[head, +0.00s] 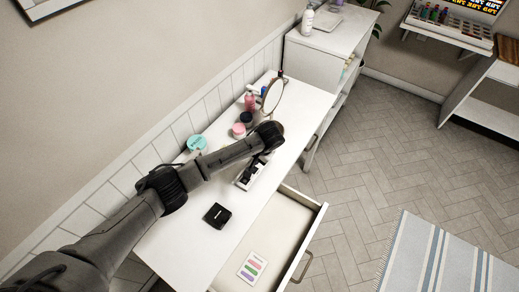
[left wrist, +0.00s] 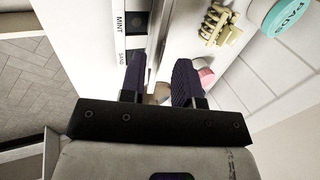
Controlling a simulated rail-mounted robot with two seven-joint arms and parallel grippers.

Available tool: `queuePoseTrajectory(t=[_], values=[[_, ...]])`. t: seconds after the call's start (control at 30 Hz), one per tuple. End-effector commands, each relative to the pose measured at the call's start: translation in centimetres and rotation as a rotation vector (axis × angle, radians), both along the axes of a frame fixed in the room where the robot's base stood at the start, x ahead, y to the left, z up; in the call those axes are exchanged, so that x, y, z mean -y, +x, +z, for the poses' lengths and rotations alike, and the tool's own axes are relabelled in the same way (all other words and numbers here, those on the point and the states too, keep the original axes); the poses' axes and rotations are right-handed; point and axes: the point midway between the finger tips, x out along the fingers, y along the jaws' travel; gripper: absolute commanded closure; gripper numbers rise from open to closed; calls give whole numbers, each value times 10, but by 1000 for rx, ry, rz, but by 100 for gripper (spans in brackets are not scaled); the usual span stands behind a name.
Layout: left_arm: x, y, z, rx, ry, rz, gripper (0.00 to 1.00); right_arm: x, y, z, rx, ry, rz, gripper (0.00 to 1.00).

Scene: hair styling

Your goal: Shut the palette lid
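A pale narrow case or tray with dark parts (head: 242,184) lies on the white vanity table, partly hidden under my left arm; it may be the palette. In the left wrist view a white strip printed "MINT" and "SAND" with dark squares (left wrist: 120,46) lies just left of the fingers. I cannot make out the lid or its angle. My left gripper (head: 259,158) is low over this case. Its two dark fingers stand apart in the left wrist view (left wrist: 160,80), with no clear grip on anything. My right gripper is not in view.
A black square box (head: 217,215) sits near the front. An open drawer (head: 293,220) holds a card with coloured stripes (head: 252,267). A round mirror (head: 273,96), jars (head: 239,131) and a teal tub (head: 197,143) stand behind. A yellow claw clip (left wrist: 217,24) lies near the gripper.

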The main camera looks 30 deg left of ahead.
Motion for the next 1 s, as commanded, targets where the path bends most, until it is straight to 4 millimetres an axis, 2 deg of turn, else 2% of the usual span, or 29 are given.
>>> queuePoseTrajectory(t=[0.2,0.43,0.63,1.0], values=[[15,0,37,2,-1,-2,70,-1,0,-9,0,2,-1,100],[25,-1,64,2,-1,-1,70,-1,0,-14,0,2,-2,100],[29,-1,73,0,0,-1,70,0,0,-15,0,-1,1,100],[30,-2,73,-1,-2,-3,70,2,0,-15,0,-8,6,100]])
